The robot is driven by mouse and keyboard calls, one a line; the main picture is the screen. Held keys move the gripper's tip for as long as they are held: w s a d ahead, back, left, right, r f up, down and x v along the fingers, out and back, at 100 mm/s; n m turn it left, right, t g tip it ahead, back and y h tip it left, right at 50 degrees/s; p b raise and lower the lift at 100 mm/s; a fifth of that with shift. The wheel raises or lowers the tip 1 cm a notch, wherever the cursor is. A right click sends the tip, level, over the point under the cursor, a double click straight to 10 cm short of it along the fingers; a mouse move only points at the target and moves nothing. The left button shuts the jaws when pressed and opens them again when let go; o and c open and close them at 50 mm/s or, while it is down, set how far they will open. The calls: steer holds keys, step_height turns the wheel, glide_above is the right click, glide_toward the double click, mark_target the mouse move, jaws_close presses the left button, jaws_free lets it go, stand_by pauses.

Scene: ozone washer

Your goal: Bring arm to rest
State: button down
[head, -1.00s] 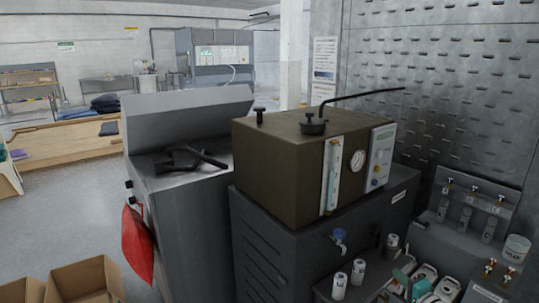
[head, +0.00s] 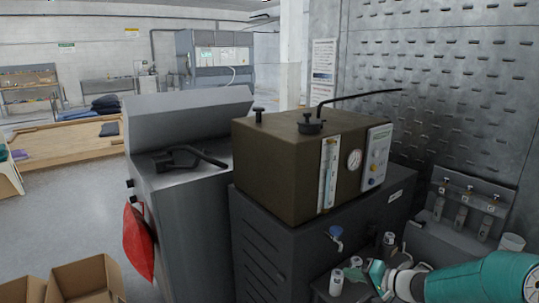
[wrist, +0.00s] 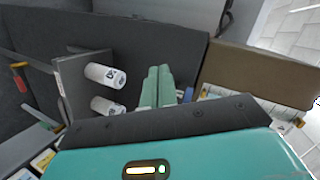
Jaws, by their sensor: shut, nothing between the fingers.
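My gripper (wrist: 158,82) shows in the wrist view with its two green fingers side by side, shut and empty. In the head view my gripper (head: 374,272) is at the lower right, in front of the dark cabinet, with my teal arm reaching in from the right edge. The brown ozone washer unit (head: 300,165) with a gauge and a control panel sits on the dark cabinet (head: 270,240). Two white canisters (wrist: 104,76) stand on a shelf left of the fingers in the wrist view; I cannot tell whether the fingers touch anything.
A perforated metal wall (head: 440,90) is at the right, with a rack of small taps (head: 466,205) below it. A grey machine (head: 180,200) with a red cloth (head: 138,240) stands left. Open cardboard boxes (head: 85,280) are at lower left.

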steer(key=s+a+r+n+g+h, duration=0.25)
steer(key=s+a+r, duration=0.2)
steer(key=s, duration=0.25)
steer(key=s+a+r+n+g+h, duration=0.1)
steer(key=s+a+r+n+g, duration=0.15)
steer(key=s+a, duration=0.4)
steer(key=s+d+r+h, duration=0.1)
steer(key=s+r+h, duration=0.2)
steer(key=s, duration=0.6)
steer(key=s+d+r+h, duration=0.1)
steer(key=s+r+h, duration=0.2)
steer(key=s, duration=0.5)
steer(key=shift+s+d+r+t, duration=0.35)
steer(key=shift+s+r+t, duration=0.05)
steer(key=shift+r, duration=0.5)
